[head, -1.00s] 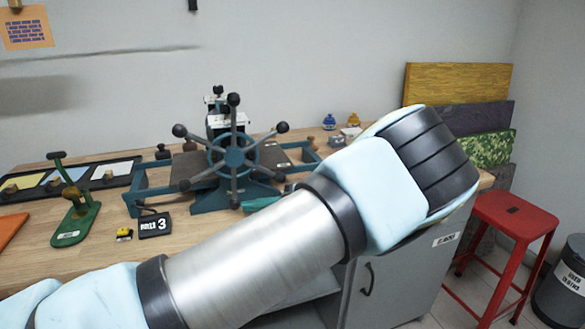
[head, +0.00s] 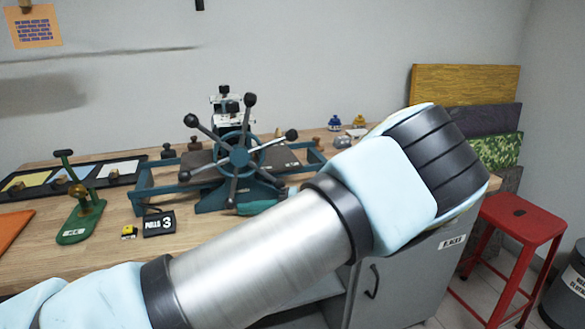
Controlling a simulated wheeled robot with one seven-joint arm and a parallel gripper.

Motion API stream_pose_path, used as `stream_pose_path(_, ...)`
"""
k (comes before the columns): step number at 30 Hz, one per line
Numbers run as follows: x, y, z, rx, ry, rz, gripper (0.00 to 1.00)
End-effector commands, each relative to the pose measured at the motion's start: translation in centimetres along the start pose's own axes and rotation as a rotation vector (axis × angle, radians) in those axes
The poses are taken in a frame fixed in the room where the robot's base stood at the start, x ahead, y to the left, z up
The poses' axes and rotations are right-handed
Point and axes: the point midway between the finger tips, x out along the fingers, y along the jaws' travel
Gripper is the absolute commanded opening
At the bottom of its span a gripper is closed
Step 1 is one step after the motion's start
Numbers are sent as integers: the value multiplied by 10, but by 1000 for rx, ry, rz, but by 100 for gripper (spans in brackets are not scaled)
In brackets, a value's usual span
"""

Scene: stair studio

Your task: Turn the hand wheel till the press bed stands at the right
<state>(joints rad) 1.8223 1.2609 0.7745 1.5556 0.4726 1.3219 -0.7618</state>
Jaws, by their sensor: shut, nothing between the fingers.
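The hand wheel (head: 238,161) faces me on the press, with several grey spokes ending in black knobs round a teal hub. One knob (head: 250,99) points up and slightly right. The dark press bed (head: 281,158) lies behind the wheel on the teal frame (head: 158,190), showing on both sides of it. The rollers and the bed's middle are partly hidden by the wheel. My arm crosses the foreground from lower left to the right. My gripper is not in view; the arm covers the area below and right of the wheel.
A sign (head: 159,223) reading "PULLS 3" and a green lever tool (head: 80,215) stand left on the wooden bench (head: 100,255). Inked trays (head: 118,173) lie at the far left. A red stool (head: 521,222) and a bin (head: 568,290) stand on the floor at right.

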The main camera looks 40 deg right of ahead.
Motion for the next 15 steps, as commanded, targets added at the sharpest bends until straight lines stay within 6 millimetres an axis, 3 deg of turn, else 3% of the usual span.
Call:
stream_pose_path(5,-19,3,-1,0,4,2,0)
stream_pose_path(15,-84,3,0,-2,4,3,0)
